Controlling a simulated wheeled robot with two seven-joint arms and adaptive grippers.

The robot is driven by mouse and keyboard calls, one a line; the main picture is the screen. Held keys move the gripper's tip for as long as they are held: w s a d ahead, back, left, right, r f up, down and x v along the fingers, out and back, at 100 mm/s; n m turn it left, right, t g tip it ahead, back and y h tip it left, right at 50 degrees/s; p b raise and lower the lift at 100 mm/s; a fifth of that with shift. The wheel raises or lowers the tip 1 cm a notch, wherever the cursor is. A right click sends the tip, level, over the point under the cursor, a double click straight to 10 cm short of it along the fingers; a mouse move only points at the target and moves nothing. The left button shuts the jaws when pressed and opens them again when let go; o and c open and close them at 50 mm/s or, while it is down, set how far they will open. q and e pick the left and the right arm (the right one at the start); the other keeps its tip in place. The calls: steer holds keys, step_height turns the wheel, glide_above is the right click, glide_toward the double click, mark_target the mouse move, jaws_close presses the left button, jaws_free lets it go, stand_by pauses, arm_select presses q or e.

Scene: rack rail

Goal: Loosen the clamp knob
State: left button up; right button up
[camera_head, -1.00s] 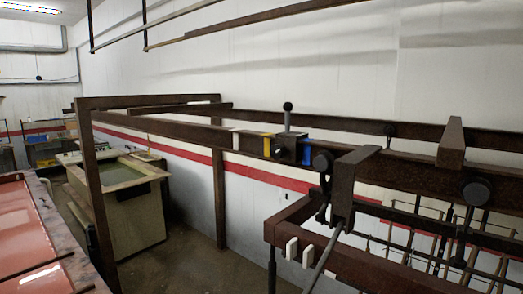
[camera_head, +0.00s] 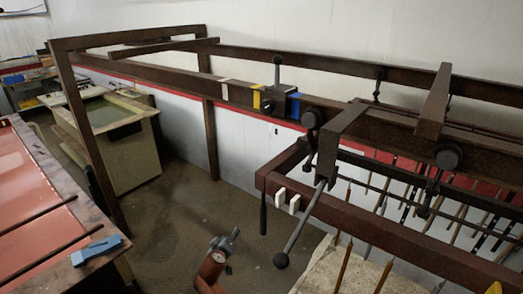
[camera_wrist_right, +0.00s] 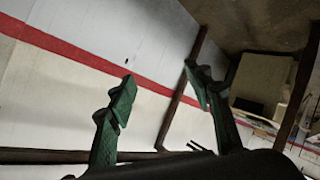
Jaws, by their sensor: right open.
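A grey-blue clamp block (camera_head: 283,103) sits on the long dark brown rail (camera_head: 165,82), with a blue face at its right side. A grey post with a black knob (camera_head: 277,60) stands up from it. Yellow and white bands mark the rail just left of the clamp. In the right wrist view my right gripper (camera_wrist_right: 160,85) is open and empty, its two green fingers wide apart. The clamp does not show between them; a white wall with a red stripe lies behind. I cannot make out the gripper at the clamp in the head view. My left gripper is not in view.
Round black knobs (camera_head: 312,117) and a crossbar with a long handle (camera_head: 302,228) stand right of the clamp. A red table (camera_head: 25,185) with a blue tool (camera_head: 97,250) is at left.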

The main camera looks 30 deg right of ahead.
step_height(320, 180, up, 23)
steer(key=m+t+h+p, duration=0.1)
steer(key=m+h+p, duration=0.1)
steer(key=m+h, duration=0.1)
steer(key=s+r+m+g+h+p, duration=0.1)
steer(key=s+r+m+h+p, duration=0.2)
steer(key=r, duration=1)
steer(key=s+r+m+h, duration=0.1)
steer(key=s+r+m, duration=0.35)
steer(key=r, duration=0.85)
steer(key=m+g+h+p, duration=0.2)
steer(key=m+g+p, duration=0.1)
steer(key=m+p, duration=0.2)
glide_toward(265, 108)
steer(key=x, duration=0.7)
steer(key=shift+w+d+r, duration=0.1)
steer(key=shift+d, duration=0.15)
steer(key=shift+w+d, duration=0.2)
steer(key=shift+d, duration=0.15)
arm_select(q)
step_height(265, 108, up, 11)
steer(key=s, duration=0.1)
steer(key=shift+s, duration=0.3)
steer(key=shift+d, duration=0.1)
arm_select(e)
steer(key=c, duration=1.2)
